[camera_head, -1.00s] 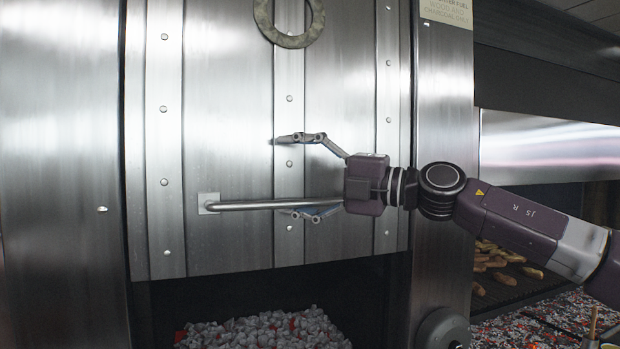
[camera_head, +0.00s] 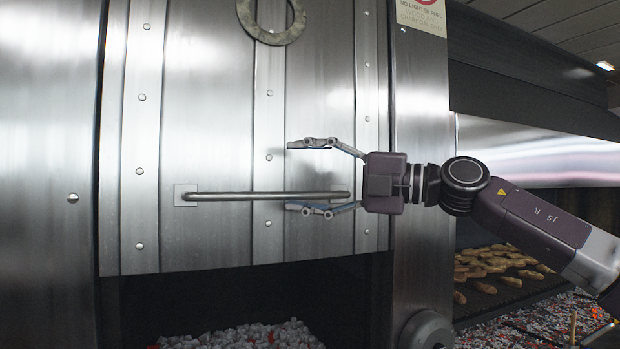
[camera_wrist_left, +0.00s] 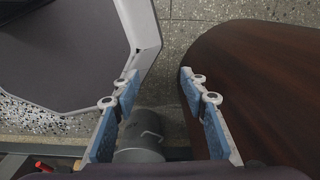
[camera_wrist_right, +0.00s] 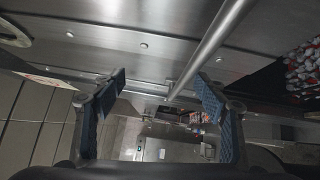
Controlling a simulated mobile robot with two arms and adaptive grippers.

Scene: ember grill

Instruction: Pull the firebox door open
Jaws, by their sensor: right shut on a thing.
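The firebox door (camera_head: 210,110) is a riveted steel panel with a straight bar handle (camera_head: 240,196) across its lower part. Its lower edge hangs above a dark opening with coals in it. My right gripper (camera_head: 300,176) reaches in from the right and is shut on the handle near its right end. The bar passes between the fingers, close to the lower finger, with a visible gap below the upper one. The bar also shows between the fingers in the right wrist view (camera_wrist_right: 205,50). My left gripper (camera_wrist_left: 158,78) is open and empty over a speckled floor.
Grey and red coals (camera_head: 245,336) lie below the door. A flat ring (camera_head: 270,20) is mounted higher on the door. At right, food pieces (camera_head: 490,262) lie on a grill. A brown rounded surface (camera_wrist_left: 260,90) is beside the left gripper.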

